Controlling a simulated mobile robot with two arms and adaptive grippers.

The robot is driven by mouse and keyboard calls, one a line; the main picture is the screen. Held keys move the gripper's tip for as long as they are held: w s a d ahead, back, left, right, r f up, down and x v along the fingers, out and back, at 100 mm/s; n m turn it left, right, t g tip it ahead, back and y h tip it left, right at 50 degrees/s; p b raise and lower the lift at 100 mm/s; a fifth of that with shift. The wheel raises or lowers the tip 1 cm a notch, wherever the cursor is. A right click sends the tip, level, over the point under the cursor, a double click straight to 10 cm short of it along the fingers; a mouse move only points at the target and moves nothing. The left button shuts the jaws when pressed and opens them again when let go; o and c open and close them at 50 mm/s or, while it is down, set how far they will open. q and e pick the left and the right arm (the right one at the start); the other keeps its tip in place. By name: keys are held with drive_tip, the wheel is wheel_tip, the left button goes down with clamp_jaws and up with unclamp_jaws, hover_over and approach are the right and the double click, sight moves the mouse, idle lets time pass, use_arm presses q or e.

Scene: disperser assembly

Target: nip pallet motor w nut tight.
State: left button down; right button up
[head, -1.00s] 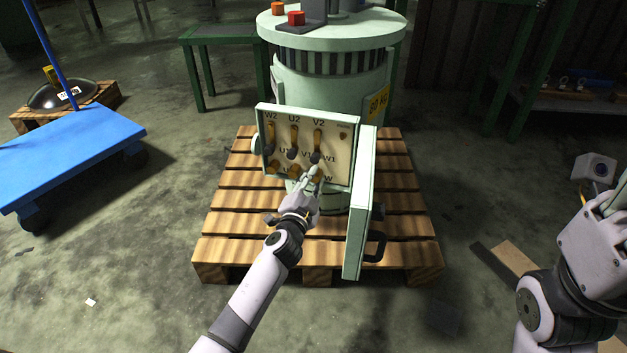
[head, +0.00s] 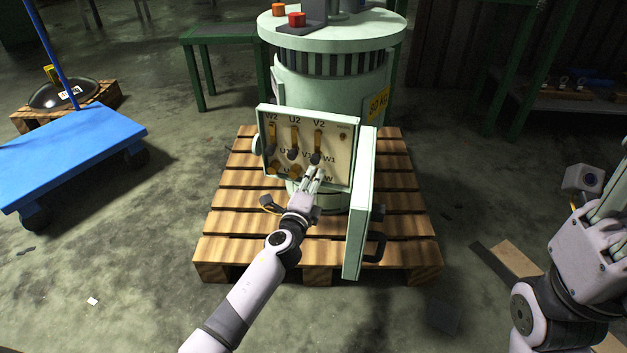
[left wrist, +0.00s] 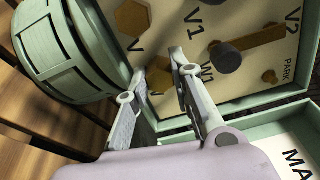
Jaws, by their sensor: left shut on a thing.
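The pale green motor (head: 330,85) stands on a wooden pallet (head: 225,250), its terminal box (head: 346,152) open towards me. The box's panel carries dark-capped posts, brass links and hex nuts under labels. My left gripper (head: 317,175) is at the lower right of the panel, by the W label. In the left wrist view its fingers (left wrist: 160,65) are shut on the brass W nut (left wrist: 158,74), which they partly hide. Another brass hex nut (left wrist: 131,18) shows beside it, apart from the fingers. My right gripper (head: 610,215) is at the right edge, away from the motor, its fingers cut off.
The box's open lid (head: 358,230) stands just right of my left gripper. A blue cart (head: 70,150) is at left, with a dark round part (head: 62,94) on a small pallet behind it. Green tables (head: 222,35) stand behind.

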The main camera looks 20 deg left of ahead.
use_arm(q)
drive_tip(key=shift+m, duration=0.6)
drive_tip(key=shift+f, duration=0.1)
drive_tip(key=c, duration=1.4)
unclamp_jaws()
drive_tip(key=s, duration=1.2)
